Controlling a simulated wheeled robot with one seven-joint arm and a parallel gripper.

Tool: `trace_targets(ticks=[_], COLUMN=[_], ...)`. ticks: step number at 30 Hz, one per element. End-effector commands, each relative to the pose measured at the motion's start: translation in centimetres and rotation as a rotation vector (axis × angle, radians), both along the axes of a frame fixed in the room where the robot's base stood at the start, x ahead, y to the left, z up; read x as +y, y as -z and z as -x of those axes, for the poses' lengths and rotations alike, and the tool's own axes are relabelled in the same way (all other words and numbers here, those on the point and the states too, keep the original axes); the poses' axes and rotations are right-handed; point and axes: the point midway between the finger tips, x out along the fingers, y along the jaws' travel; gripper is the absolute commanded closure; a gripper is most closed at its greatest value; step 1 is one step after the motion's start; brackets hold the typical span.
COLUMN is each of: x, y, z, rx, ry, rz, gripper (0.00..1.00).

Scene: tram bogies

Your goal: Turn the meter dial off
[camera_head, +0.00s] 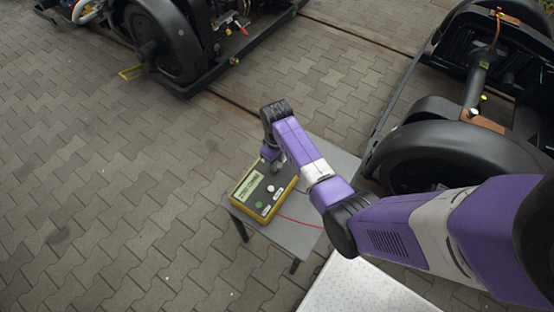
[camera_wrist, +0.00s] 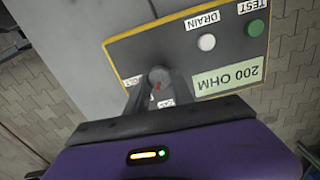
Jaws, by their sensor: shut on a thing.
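The meter is a yellow-edged box with a dark grey face (camera_head: 270,197); it sits on a small grey table (camera_head: 306,232). In the wrist view its face (camera_wrist: 137,55) appears upside down, with a display (camera_wrist: 228,81) reading "200 OHM", a white button (camera_wrist: 206,42) by the label DRAIN and a green button (camera_wrist: 255,28) by TEST. The round grey dial (camera_wrist: 158,75) bears a red mark. My gripper (camera_wrist: 160,90) is shut on the dial, a finger on each side. Small labels by the dial are partly hidden by the fingers. In the head view my gripper (camera_head: 274,163) covers the dial.
A thin red cable (camera_head: 298,220) runs from the meter across the table. Dark tram bogies with wheels stand at the upper left (camera_head: 165,45) and right (camera_head: 430,150). A white speckled surface (camera_head: 365,288) is at the bottom. Paved floor (camera_head: 100,200) is clear at left.

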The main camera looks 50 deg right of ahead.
Motion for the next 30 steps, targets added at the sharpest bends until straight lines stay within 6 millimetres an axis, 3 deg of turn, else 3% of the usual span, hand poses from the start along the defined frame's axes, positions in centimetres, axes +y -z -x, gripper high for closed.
trace_targets(ticks=[15,30], x=[0.19,0.22], y=[-0.14,-0.03], z=[-0.03,-0.06], rx=[-0.001,-0.002], ry=[-0.383,-0.491], rz=[-0.001,0.000], gripper=[1.00,1.00])
